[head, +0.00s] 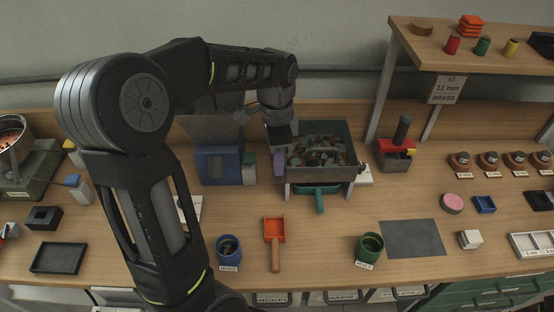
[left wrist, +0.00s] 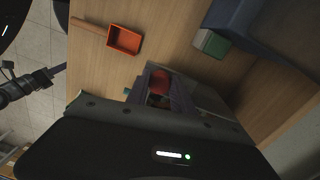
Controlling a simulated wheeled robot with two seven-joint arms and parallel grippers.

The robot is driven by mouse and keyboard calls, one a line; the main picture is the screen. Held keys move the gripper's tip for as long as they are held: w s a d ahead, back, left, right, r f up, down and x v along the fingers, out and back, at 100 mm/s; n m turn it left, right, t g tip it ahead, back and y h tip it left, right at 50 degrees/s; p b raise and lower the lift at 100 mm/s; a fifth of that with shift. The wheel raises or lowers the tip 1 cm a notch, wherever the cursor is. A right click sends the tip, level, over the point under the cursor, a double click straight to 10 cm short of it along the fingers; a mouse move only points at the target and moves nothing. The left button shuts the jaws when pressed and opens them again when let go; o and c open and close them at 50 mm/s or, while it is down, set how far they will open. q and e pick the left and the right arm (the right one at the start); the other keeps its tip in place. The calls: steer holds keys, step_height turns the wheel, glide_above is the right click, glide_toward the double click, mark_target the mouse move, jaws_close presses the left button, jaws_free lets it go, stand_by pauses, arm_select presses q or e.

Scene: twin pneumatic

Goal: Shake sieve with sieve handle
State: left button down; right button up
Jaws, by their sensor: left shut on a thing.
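The sieve (head: 322,174) is a dark grey-green box full of mixed small pieces, on a stand in the middle of the bench in the head view. My left gripper (head: 279,158) points down at the sieve's left side, with a purplish finger part showing there. In the left wrist view the gripper (left wrist: 160,98) is shut on the sieve handle (left wrist: 161,79), whose red rounded end shows between the fingers. The rest of the handle is hidden by the fingers. My right gripper is in neither view.
A teal tray (head: 318,189) sits under the sieve. A blue machine (head: 216,166) stands close left of the gripper. An orange scoop (head: 275,230), a blue cup (head: 229,250) and a green cup (head: 369,248) stand in front. A shelf (head: 470,52) overhangs at right.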

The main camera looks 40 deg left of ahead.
arm_select(q)
steer(key=shift+s+d, duration=0.55)
steer(key=shift+s, duration=0.1)
steer(key=shift+w+a, duration=0.1)
steer(key=c, duration=1.1)
jaws_free()
steer(key=shift+r, duration=0.1)
steer(key=shift+a+r+b, duration=0.1)
steer(key=shift+r+b, duration=0.45)
steer(key=shift+r, duration=3.25)
steer(key=shift+c, duration=0.2)
